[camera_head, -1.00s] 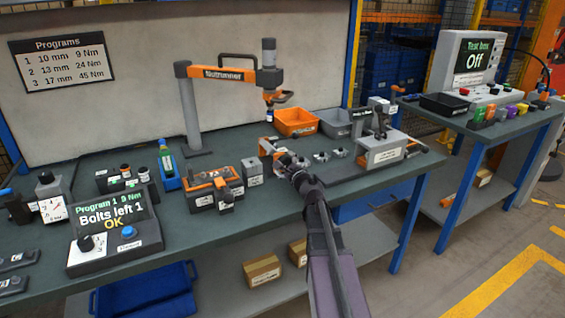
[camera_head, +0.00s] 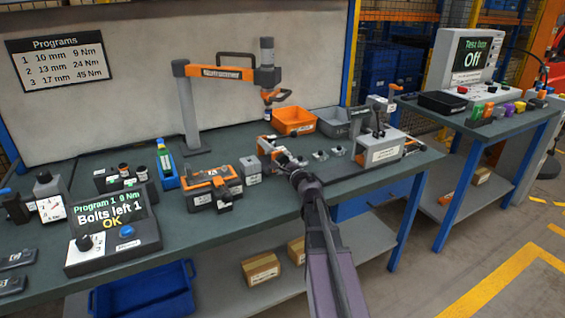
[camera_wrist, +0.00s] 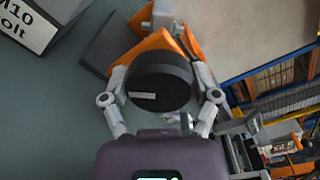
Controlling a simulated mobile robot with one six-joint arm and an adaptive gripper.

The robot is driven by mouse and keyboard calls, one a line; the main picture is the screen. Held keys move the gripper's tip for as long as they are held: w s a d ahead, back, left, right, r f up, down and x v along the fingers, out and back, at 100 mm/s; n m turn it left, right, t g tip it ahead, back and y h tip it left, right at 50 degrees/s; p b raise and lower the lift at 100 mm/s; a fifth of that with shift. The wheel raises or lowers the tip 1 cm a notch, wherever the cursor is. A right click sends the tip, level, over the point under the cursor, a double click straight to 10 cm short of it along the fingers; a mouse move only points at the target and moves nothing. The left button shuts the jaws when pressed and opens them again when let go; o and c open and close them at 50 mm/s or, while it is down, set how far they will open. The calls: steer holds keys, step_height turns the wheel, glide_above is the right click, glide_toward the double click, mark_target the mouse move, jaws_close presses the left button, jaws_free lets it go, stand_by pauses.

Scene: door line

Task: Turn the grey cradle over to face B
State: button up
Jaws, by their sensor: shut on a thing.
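The cradle (camera_head: 266,146) appears in the head view as a small grey and orange fixture on the bench, left of my gripper and partly hidden by it. In the wrist view, grey block parts (camera_wrist: 108,46) and orange parts (camera_wrist: 150,42) show behind a black round knob (camera_wrist: 160,84) with a pale mark on its face. My gripper (camera_wrist: 161,92) has one finger on each side of this knob and is shut on it. In the head view, my gripper (camera_head: 287,163) meets the fixture from the front right. No face letter is readable.
A grey labelled fixture (camera_head: 382,152) stands to the right, with small metal parts between. An orange bin (camera_head: 294,121) and the nutrunner arm (camera_head: 220,73) are behind.

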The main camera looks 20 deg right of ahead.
steer(key=n, duration=0.4)
steer(key=shift+n, duration=2.2)
steer(key=o, duration=1)
steer(key=shift+c, duration=0.2)
steer(key=s, duration=1.2)
steer(key=shift+d, duration=0.15)
steer(key=shift+f, duration=0.1)
